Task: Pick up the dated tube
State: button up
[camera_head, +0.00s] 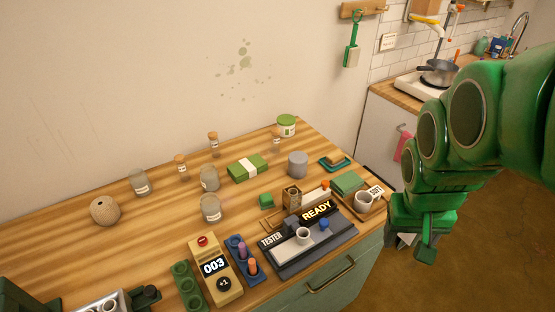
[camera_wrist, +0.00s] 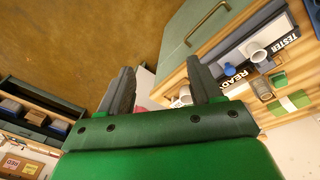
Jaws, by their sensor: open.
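Several small glass vessels with pale labels stand on the wooden table, and no date can be read on any. Corked tubes stand at the back (camera_head: 213,146), at the left (camera_head: 182,168) and by the green-lidded jar (camera_head: 276,137). Wider glass jars stand among them, one at the left (camera_head: 139,183) and one nearer the middle (camera_head: 210,208). A blue rack (camera_head: 236,250) at the front holds a purple piece (camera_head: 242,254) and an orange piece (camera_head: 252,266). My gripper (camera_wrist: 158,78) is open and empty, off the table's right end, apart from all of these.
A tester (camera_head: 304,245) reading READY, a counter box (camera_head: 215,267) reading 003 and a green holder (camera_head: 188,285) line the table's front edge. A green banded bundle (camera_head: 247,168) and a grey cylinder (camera_head: 297,164) stand mid-table. A round holed pot (camera_head: 105,211) sits at the left.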

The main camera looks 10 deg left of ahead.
jog(key=w+a+n+t, duration=0.1)
jog(key=w+a+t, duration=0.3)
jog(key=w, duration=0.6)
jog(key=w+a+n+t, duration=0.15)
jog(key=w+a, duration=0.35)
jog(key=w, duration=0.5)
jog(key=w+a+f+n+t+y, duration=0.1)
jog(key=w+a+n+y, duration=0.1)
jog(key=w+a, duration=0.4)
jog(key=w+a+n+t+y, duration=0.15)
jog(key=w+a, duration=0.25)
jog(key=a, duration=0.5)
jog(key=n+g+y, duration=0.3)
jog(key=n+y, duration=0.4)
jog(key=y, duration=0.4)
send_over(182, 159)
jog(key=d, duration=0.1)
notch_tip(182, 159, down, 6)
jog(key=r, duration=0.1)
jog(key=shift+g, duration=0.4)
jog(key=f, duration=0.7)
jog(key=shift+s+a+f, duration=0.1)
jog(key=shift+a+f, duration=0.25)
jog(key=shift+f, duration=0.05)
jog(key=shift+x, duration=0.95)
